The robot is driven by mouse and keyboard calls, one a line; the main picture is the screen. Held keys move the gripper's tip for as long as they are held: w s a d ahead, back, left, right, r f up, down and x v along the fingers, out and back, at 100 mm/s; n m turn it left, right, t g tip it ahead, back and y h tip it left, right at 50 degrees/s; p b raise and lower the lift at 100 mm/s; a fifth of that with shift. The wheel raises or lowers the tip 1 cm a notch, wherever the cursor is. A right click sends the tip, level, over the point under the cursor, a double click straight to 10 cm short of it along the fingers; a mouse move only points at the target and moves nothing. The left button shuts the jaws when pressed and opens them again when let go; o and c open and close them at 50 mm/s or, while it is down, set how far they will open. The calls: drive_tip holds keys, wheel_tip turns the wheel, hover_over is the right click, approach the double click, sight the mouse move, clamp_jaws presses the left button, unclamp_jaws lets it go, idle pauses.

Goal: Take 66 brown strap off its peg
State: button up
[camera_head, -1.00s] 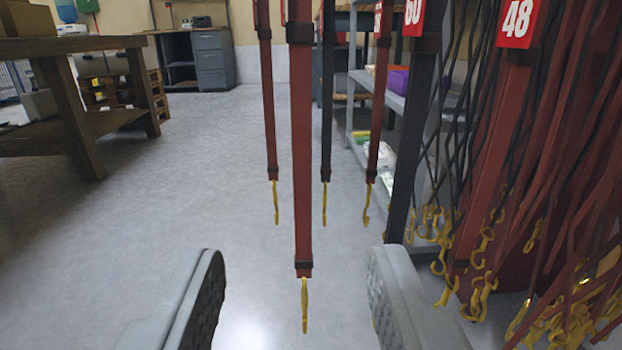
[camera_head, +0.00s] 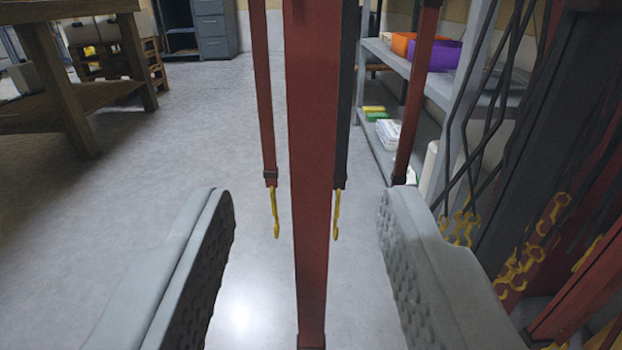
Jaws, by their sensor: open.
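A reddish-brown strap (camera_head: 312,170) hangs straight down in the middle of the view, close to the camera. Its top and its hook are out of the picture, and I see no number tag on it. My gripper (camera_head: 308,235) is open, with one grey padded finger on each side of this strap. The strap hangs between the fingers, apart from both. No peg shows.
Behind hang a thinner red strap (camera_head: 264,100) at left, a black strap (camera_head: 347,100) and another red strap (camera_head: 415,95). Many straps with yellow hooks crowd the right. A grey shelf (camera_head: 420,85) stands behind. A wooden table (camera_head: 70,95) is at left; floor between is clear.

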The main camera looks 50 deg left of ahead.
sight(312, 186)
drive_tip(key=x, duration=0.5)
drive_tip(key=shift+d+f, duration=0.1)
drive_tip(key=shift+d, duration=0.05)
clamp_jaws()
